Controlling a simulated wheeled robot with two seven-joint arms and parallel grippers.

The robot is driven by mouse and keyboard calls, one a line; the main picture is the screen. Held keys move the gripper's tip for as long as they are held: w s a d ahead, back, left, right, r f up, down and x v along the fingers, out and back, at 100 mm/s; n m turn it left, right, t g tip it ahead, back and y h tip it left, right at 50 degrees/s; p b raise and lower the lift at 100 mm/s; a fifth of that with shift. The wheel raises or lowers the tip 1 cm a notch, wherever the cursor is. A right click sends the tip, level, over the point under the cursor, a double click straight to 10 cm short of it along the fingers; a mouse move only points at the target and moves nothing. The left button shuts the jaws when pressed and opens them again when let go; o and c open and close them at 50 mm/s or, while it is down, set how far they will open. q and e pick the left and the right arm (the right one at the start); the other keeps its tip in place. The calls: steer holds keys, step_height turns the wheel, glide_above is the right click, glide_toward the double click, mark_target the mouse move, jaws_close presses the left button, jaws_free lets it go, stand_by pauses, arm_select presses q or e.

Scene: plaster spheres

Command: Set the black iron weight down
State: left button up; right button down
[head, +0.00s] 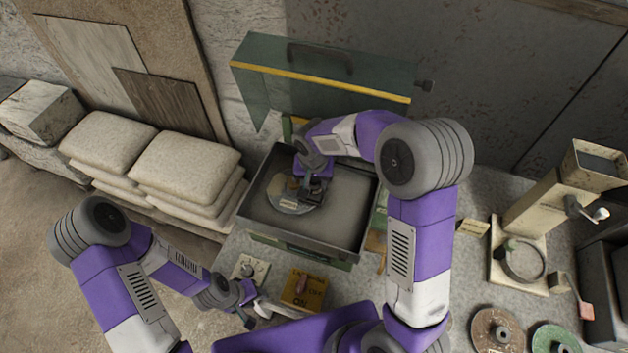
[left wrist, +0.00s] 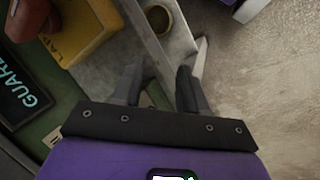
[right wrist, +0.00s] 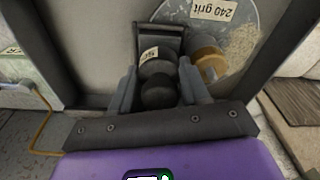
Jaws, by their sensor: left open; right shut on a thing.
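My right gripper (head: 314,188) is shut on the black iron weight (right wrist: 157,62), over the inside of the open dark tray (head: 359,227). In the right wrist view its fingers (right wrist: 158,88) are on both sides of the weight's dark round knob. A pale label shows on the weight. A grey round plate (right wrist: 240,14) marked "240 grit", with a brass knob (right wrist: 208,62), lies beside the weight. I cannot tell whether the weight touches the tray floor or the plate. My left gripper (head: 250,306) is open and empty, low in front of the tray; its fingers (left wrist: 158,75) show apart.
A green lid (head: 320,75) with a yellow stripe stands raised behind the tray. A yellow switch box (head: 303,290) with a red knob is in front of it. Stacked sacks (head: 185,172) are at left. A beige post device (head: 545,205) and round discs (head: 494,330) are at right.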

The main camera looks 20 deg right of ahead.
steer(key=shift+f+b, duration=0.7)
steer(key=shift+b, duration=0.05)
steer(key=c, duration=0.6)
jaws_free()
steer(key=shift+a, duration=0.1)
steer(key=shift+c, duration=0.2)
steer(key=shift+o, duration=0.9)
steer(key=shift+s, duration=0.1)
steer(key=shift+a, duration=0.1)
